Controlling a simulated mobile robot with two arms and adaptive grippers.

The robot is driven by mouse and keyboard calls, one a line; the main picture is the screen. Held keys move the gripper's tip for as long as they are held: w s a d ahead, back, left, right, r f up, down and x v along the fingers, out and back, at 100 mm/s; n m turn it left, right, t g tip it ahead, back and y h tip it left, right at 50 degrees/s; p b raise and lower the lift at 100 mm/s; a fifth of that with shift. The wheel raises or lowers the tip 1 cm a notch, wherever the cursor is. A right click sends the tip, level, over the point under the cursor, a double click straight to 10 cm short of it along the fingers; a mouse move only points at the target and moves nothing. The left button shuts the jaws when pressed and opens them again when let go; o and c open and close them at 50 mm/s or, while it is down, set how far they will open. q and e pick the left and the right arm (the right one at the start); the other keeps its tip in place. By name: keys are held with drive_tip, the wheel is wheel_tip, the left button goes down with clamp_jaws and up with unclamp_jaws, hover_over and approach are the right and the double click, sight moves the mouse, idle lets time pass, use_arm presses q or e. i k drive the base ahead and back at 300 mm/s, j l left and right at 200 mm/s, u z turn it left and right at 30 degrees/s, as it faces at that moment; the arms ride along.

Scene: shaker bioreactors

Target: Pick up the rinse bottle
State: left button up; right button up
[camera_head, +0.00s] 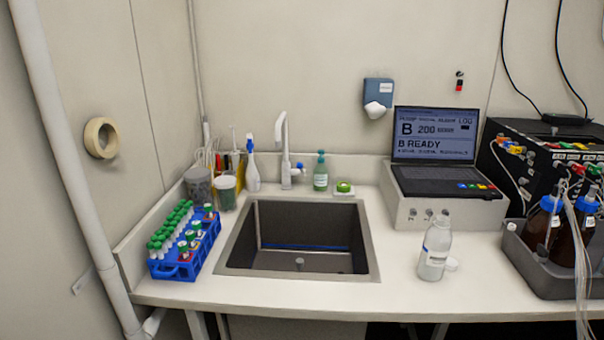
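A clear, white-labelled bottle (435,250) stands upright on the counter right of the sink, in front of the laptop unit. It seems to have no cap on, and a small white cap (451,264) lies beside it. A slim white bottle with a blue top (252,170) stands behind the sink, left of the tap. The labels are too small to read, so I cannot tell which one is the rinse bottle. Neither of my grippers is in view.
The sink (228,252) is an open basin with a tap (284,150) behind it. A blue rack (187,250) of green-capped tubes stands left of it. The laptop (434,150) is at back right. A dark tray (540,270) with brown bottles and loose tubing bounds the right.

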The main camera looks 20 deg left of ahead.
sight(437, 243)
drive_tip(key=j+z, duration=0.85)
drive_tip(key=z, duration=0.2)
drive_tip(key=k, duration=0.05)
